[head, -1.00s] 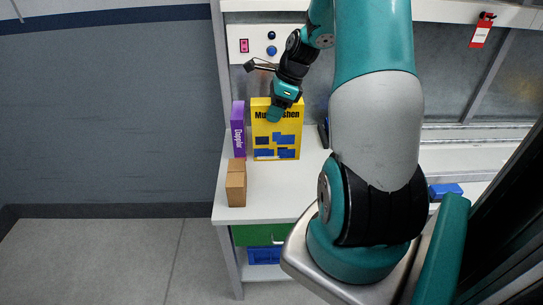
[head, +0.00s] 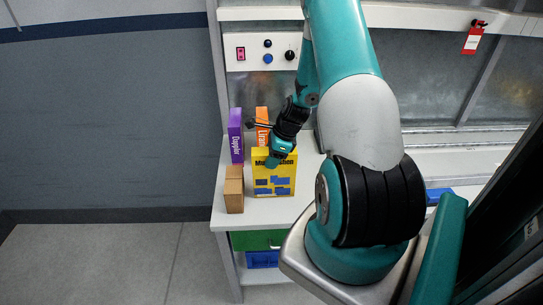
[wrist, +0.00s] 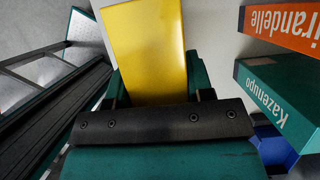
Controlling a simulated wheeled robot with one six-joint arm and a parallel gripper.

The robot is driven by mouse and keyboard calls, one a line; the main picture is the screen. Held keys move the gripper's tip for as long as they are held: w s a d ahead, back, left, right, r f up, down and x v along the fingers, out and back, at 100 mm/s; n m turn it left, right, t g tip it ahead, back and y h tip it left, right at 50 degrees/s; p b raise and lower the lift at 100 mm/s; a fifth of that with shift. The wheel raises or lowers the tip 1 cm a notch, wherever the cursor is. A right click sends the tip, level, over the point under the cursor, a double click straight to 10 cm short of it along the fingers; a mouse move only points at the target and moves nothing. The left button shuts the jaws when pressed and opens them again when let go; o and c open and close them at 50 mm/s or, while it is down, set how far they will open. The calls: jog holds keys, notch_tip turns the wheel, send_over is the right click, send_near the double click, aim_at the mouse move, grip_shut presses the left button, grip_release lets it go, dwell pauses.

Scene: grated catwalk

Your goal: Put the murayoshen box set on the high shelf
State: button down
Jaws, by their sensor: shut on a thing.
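The murayoshen box set is a yellow box (head: 273,182) with dark lettering and blue patches, upright in the head view above or on the white worktop; I cannot tell whether its base touches. My gripper (head: 278,158) is shut on its top edge and hides part of the lettering. In the wrist view the yellow box (wrist: 148,45) sits between the fingers of my gripper (wrist: 158,88). A long white ledge (head: 262,14) runs along the top of the head view, perhaps the high shelf; its upper surface is barely seen.
A purple box (head: 235,136), a brown box (head: 234,190) and an orange box (head: 262,122) stand near the yellow one on the worktop (head: 226,217). A green Kazenupo box (wrist: 277,92) shows in the wrist view. A control panel (head: 255,53) is behind.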

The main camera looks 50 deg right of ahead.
jog(key=shift+f, duration=0.1)
jog(key=c, duration=0.5)
grip_release()
